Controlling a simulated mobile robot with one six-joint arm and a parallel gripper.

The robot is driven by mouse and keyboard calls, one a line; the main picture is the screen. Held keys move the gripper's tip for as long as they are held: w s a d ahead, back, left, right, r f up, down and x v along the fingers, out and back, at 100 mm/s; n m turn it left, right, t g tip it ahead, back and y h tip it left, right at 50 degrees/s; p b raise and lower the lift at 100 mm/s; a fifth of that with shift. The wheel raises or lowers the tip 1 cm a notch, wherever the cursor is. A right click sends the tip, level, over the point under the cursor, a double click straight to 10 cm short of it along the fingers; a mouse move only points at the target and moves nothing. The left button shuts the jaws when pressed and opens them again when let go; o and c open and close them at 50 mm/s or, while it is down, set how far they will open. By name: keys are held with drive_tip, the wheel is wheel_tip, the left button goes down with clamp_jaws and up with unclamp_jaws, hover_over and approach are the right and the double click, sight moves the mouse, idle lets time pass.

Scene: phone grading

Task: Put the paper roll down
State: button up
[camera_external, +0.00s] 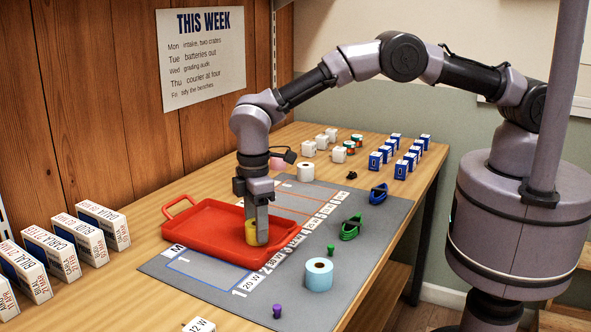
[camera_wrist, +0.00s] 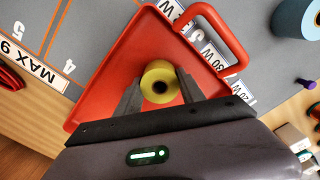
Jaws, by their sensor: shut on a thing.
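My gripper (camera_external: 257,238) points straight down over the red tray (camera_external: 208,220) and is shut on a yellow paper roll (camera_external: 250,229). In the wrist view the yellow roll (camera_wrist: 160,84) stands upright between the two fingers, its dark core hole facing the camera. The red tray (camera_wrist: 108,78) lies beneath it. The roll is inside the tray's rim, at or very near its floor; whether it touches the floor is hard to tell. The fingers hide part of the roll in the external view.
A light-blue roll (camera_external: 319,274), green cable (camera_external: 351,228) and blue cable (camera_external: 378,194) lie on the grey mat (camera_external: 215,287). A white roll (camera_external: 306,172) and small boxes stand behind. Labelled boxes (camera_external: 103,225) line the left. A purple peg (camera_external: 277,311) stands near the front.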

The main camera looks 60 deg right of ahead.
drive_tip(key=o, duration=1.4)
wheel_tip(320, 180, up, 12)
drive_tip(key=p, duration=0.5)
drive_tip(key=shift+r, duration=0.25)
drive_tip(key=s+d+r+m+t+y, duration=0.1)
drive_tip(key=s+d+r+m, duration=0.15)
drive_tip(key=d+r, duration=0.65)
drive_tip(key=s+d+r+m+t+y, duration=0.15)
drive_tip(key=d+r+m, duration=0.25)
drive_tip(key=d+r, duration=0.6)
drive_tip(key=s+d+r+m+t, duration=0.1)
drive_tip(key=s+d+r+m, duration=0.3)
drive_tip(key=s, duration=0.5)
drive_tip(key=s+d+r+m+t, duration=0.1)
drive_tip(key=s+d+r+m, duration=0.15)
drive_tip(key=s+d, duration=0.55)
drive_tip(key=s+f+m, duration=0.1)
drive_tip(key=s, duration=0.1)
drive_tip(key=s+f+t, duration=0.1)
drive_tip(key=s, duration=0.2)
drive_tip(key=s+f+m, duration=0.1)
drive_tip(key=s, duration=0.1)
drive_tip(key=shift+s+d+f+m+h, duration=0.1)
drive_tip(key=shift+s+d+m+h, duration=0.15)
drive_tip(key=shift+s+d+m, duration=0.1)
